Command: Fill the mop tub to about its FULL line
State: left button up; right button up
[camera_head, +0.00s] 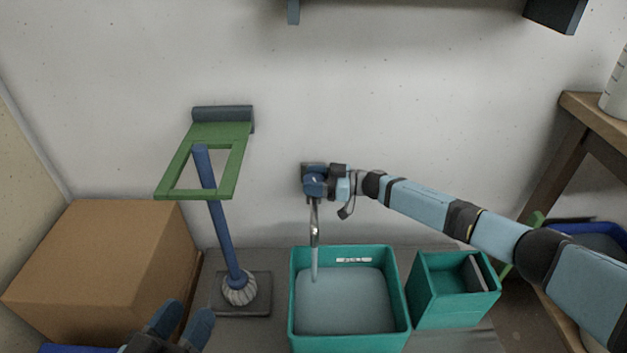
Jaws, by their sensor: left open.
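The teal mop tub (401,303) stands on the grey floor slab below the tap. Greyish water (345,305) covers its bottom, and the water's far edge shows just below a white label (353,260) on the far inner wall. The label's print is too small to read. A thin pale stream runs from the metal tap spout (315,235) into the tub's left part. My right gripper (315,184) is at the tap on the wall, hiding its handle; its finger gap is not clear. My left gripper (183,322) is open and empty at the lower left.
A blue-handled mop (222,235) stands left of the tub, passing through a green wall frame (237,170). A cardboard box (100,265) is at the left. A smaller teal bucket (425,302) stands right of the tub. A wooden shelf (590,112) is at the right.

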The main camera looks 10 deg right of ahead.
jog(key=shift+c, duration=1.1)
jog(key=n+g+b, duration=0.1)
jog(key=g+b, duration=0.1)
jog(key=n+g+y+b, duration=0.1)
jog(key=g, duration=0.1)
jog(key=shift+w+f+n, duration=0.1)
jog(key=shift+f+n, duration=0.2)
jog(key=shift+n+g+b, duration=0.4)
jog(key=shift+g, duration=0.2)
jog(key=shift+n+g+b, duration=0.3)
jog(key=shift+g+b, duration=0.05)
jog(key=shift+g, duration=0.15)
jog(key=shift+r+n+g, duration=0.25)
jog(key=shift+n+g, duration=0.05)
jog(key=shift+g, duration=0.1)
pick_arm(q)
jog(key=f, duration=0.1)
jog(key=w+f+m, duration=0.1)
jog(key=f, duration=0.1)
jog(key=shift+a+f+m+g, duration=0.2)
jog(key=shift+f+m+g, duration=0.1)
pick_arm(e)
jog(key=o, duration=0.9)
jog(key=shift+c, duration=0.2)
